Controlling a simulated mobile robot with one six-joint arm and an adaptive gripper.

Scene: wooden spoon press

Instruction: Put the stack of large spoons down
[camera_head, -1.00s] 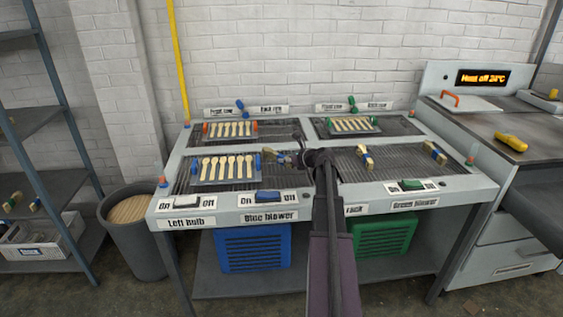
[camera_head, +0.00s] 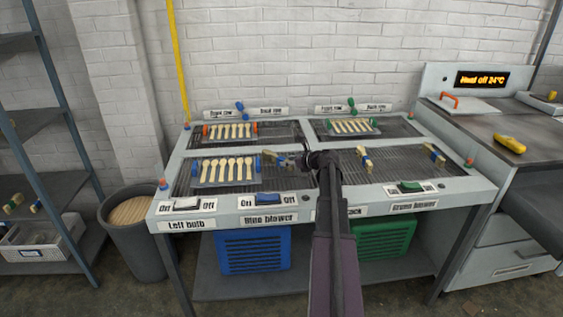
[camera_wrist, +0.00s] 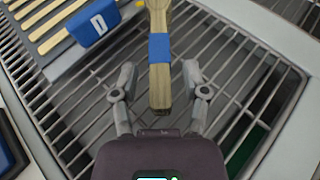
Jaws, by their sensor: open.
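The stack of large spoons (camera_wrist: 159,47), pale wood with a blue band, lies on the wire rack in the wrist view. Its handle end reaches between the fingers of my gripper (camera_wrist: 159,82). The fingers are spread, with a gap on each side of the handle. The far end of the stack is cut off at the top of that view. In the head view, my gripper (camera_head: 297,160) is over the front left rack, and the stack (camera_head: 281,161) shows small and partly hidden just left of it.
A tray of spoons with blue ends (camera_head: 223,170) lies left of the stack; its blue "D" block (camera_wrist: 92,24) is close in the wrist view. Other trays (camera_head: 230,131) (camera_head: 352,126) lie behind. Banded bundles (camera_head: 366,159) (camera_head: 434,154) lie on the right rack.

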